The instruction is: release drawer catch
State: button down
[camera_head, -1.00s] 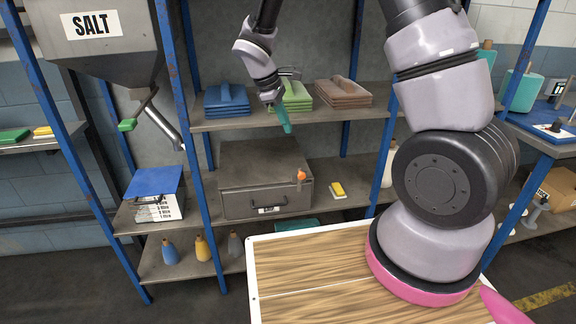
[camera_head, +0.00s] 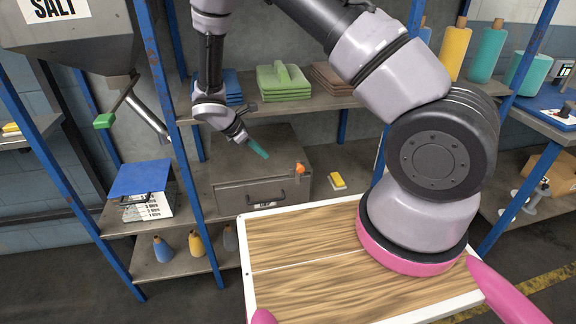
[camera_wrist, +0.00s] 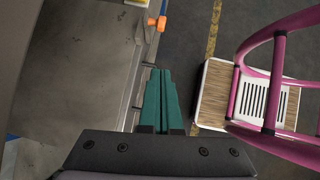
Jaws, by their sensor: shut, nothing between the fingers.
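A grey metal drawer box (camera_head: 240,195) stands on the middle shelf with a dark handle and a small label on its front. An orange catch (camera_head: 300,168) sits at the right end of its front top edge. The catch also shows at the top of the wrist view (camera_wrist: 161,22). My gripper (camera_head: 263,154) has teal fingers, shut and empty. It is above the box's front part, left of the catch and apart from it. In the wrist view the fingertips (camera_wrist: 161,72) point along the box's front edge, short of the catch.
A yellow block (camera_head: 337,181) lies right of the box. Folded cloth stacks, the green one (camera_head: 283,82) in the middle, lie on the shelf above. Blue posts (camera_head: 168,95) flank the shelf bay. A wood-topped surface (camera_head: 310,255) is in front.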

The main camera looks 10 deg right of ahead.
jog(key=d+r+x, duration=0.1)
jog(key=d+x, duration=0.1)
jog(key=x, duration=1)
jog(key=shift+w+d, duration=0.15)
jog(key=shift+d, duration=0.3)
